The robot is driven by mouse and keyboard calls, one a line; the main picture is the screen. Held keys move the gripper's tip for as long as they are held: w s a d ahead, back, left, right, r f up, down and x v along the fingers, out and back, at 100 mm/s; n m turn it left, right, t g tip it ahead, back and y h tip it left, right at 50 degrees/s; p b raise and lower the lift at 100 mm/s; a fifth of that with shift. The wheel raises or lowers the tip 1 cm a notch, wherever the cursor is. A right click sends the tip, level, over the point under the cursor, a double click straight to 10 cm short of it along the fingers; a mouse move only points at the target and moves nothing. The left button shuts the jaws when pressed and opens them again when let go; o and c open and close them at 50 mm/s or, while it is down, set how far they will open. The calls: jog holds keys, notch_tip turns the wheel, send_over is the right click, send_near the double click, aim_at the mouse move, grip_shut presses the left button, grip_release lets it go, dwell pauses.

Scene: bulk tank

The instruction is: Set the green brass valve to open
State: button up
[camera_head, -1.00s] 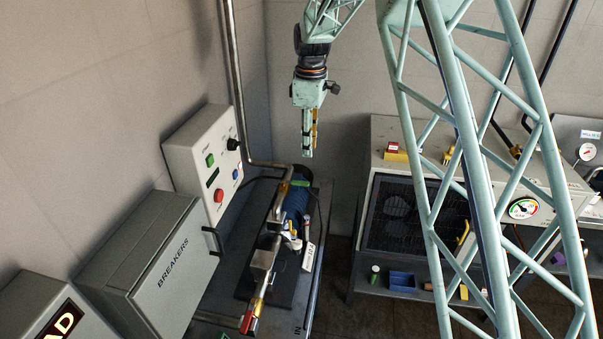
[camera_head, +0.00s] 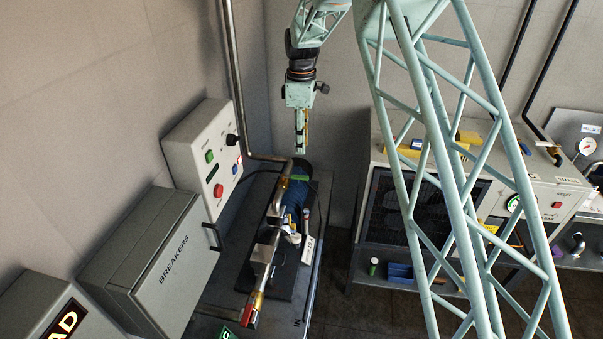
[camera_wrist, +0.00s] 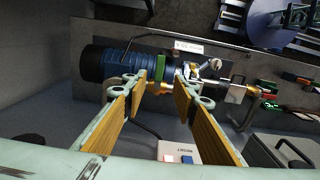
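My gripper (camera_head: 302,150) hangs fingers down above and behind the far end of the pump line in the head view. In the wrist view its two padded fingers stand apart with nothing between them (camera_wrist: 162,88). The blue motor (camera_wrist: 108,66) lies beyond the fingertips on the left, with a green ring (camera_wrist: 161,68) seen between the fingers. The pipe runs right to a brass fitting (camera_wrist: 253,90). In the head view a brass piece (camera_head: 258,300) with a red part (camera_head: 249,319) ends the line.
A control box (camera_head: 205,150) with coloured buttons and a grey BREAKERS cabinet (camera_head: 165,255) stand left of the pump. A vertical pipe (camera_head: 233,70) bends toward the pump. A bench with a dark mesh front (camera_head: 395,215) stands to the right, beyond open floor.

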aim_at(301, 177)
jog(key=shift+f+p, duration=0.7)
jog(key=shift+f, duration=6.05)
grip_shut()
